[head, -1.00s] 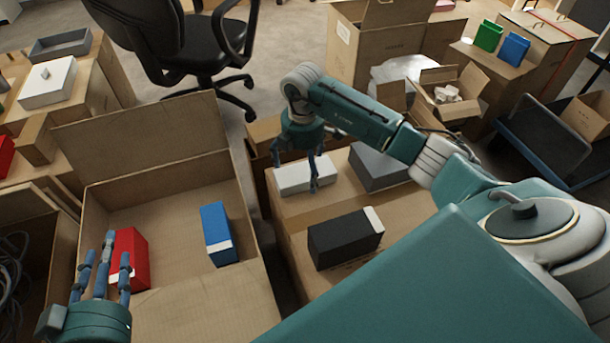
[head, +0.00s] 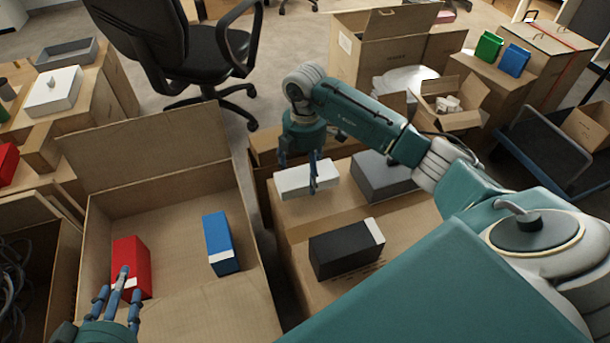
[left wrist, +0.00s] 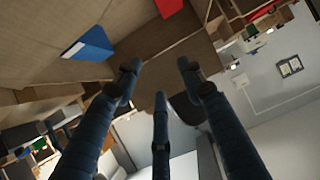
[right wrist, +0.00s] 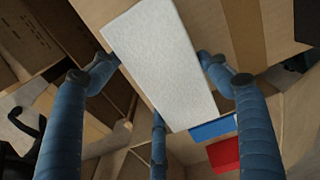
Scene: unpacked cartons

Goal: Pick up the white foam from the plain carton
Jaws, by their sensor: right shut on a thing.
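The white foam (head: 306,181) is a pale flat block at the far end of the closed plain carton (head: 300,232). My right gripper (head: 299,163) comes down over it with its fingers shut on the block. In the right wrist view the white foam (right wrist: 165,62) lies between the fingers. I cannot tell whether it is clear of the carton top. My left gripper (head: 121,287) is over the open carton (head: 180,190), in front of the red box (head: 131,255). Its fingers are spread and empty in the left wrist view (left wrist: 160,85).
A black box (head: 345,248) and a grey box (head: 382,178) share the closed carton's top. A blue box (head: 219,242) lies in the open carton. An office chair (head: 190,45) stands behind. More cartons line the back right.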

